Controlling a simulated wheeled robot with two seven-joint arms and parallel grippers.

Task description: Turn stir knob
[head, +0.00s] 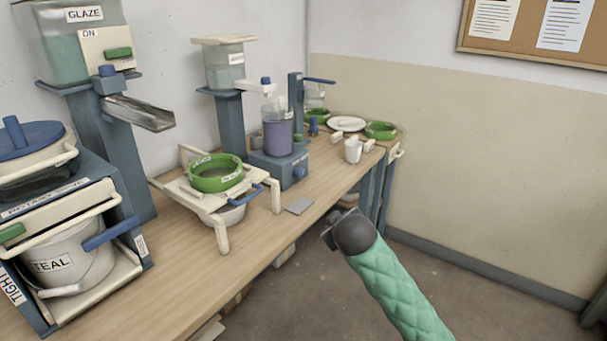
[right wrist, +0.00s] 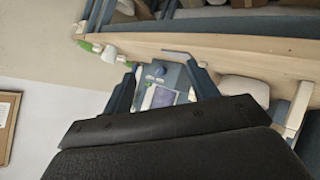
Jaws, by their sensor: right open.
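The stirrer is a blue-grey base (head: 278,168) with a clear jar of purple liquid (head: 278,135) on it, standing on the bench in the head view. A small blue knob (head: 299,173) is on its front face. In the right wrist view the stirrer base (right wrist: 178,76) shows between my two fingers, with the knob (right wrist: 158,71) seemingly on it. My right gripper (right wrist: 160,85) is open and empty, apart from the stirrer. In the head view my dark right wrist (head: 350,232) is in front of the bench edge; its fingers are mostly hidden. My left gripper is out of view.
The floor right of the bench is free.

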